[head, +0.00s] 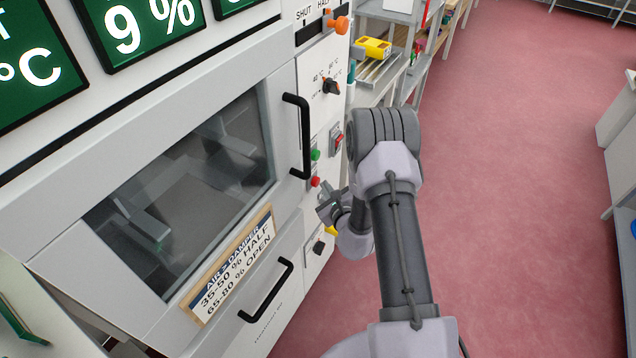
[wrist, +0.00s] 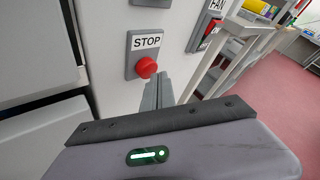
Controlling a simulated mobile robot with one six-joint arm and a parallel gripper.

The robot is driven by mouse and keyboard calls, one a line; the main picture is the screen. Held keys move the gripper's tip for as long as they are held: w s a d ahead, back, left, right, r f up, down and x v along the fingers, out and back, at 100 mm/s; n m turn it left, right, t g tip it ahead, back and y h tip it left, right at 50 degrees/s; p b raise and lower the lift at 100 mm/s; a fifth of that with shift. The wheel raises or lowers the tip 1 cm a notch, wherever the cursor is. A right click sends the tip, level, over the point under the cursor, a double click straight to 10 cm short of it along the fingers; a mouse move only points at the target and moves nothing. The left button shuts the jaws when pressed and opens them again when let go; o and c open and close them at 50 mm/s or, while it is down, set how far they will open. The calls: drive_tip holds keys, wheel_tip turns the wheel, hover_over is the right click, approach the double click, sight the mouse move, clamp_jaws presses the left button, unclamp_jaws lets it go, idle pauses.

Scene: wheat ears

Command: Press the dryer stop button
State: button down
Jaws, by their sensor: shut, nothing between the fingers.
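The stop button is a red round knob (wrist: 146,68) on a grey plate under a STOP label (wrist: 147,41) in the wrist view. In the head view the red stop button (head: 315,182) sits on the dryer's (head: 285,220) right-hand panel, just below a green button (head: 315,155). My gripper (wrist: 160,80) is shut and empty. Its fingertips are just right of and slightly below the red button in the wrist view; I cannot tell whether they touch it. In the head view my gripper (head: 328,196) is close to the panel, below and right of the button.
A black door handle (head: 298,135) stands out left of the buttons. A red rocker switch (head: 338,139) labelled FAN in the wrist view (wrist: 212,28) is to the right. A shelf with a yellow device (head: 375,48) stands behind. The red floor at right is open.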

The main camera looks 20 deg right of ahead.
drive_tip(key=shift+w+a, duration=0.35)
drive_tip(key=shift+w, duration=0.1)
idle(0.5)
idle(0.3)
drive_tip(key=shift+s+d, duration=0.6)
drive_tip(key=shift+s, duration=0.2)
drive_tip(key=s+d, duration=0.1)
drive_tip(key=s, duration=0.1)
drive_tip(key=s+d+b, duration=0.1)
drive_tip(key=s+d, duration=0.1)
drive_tip(key=shift+f, duration=0.1)
idle(0.7)
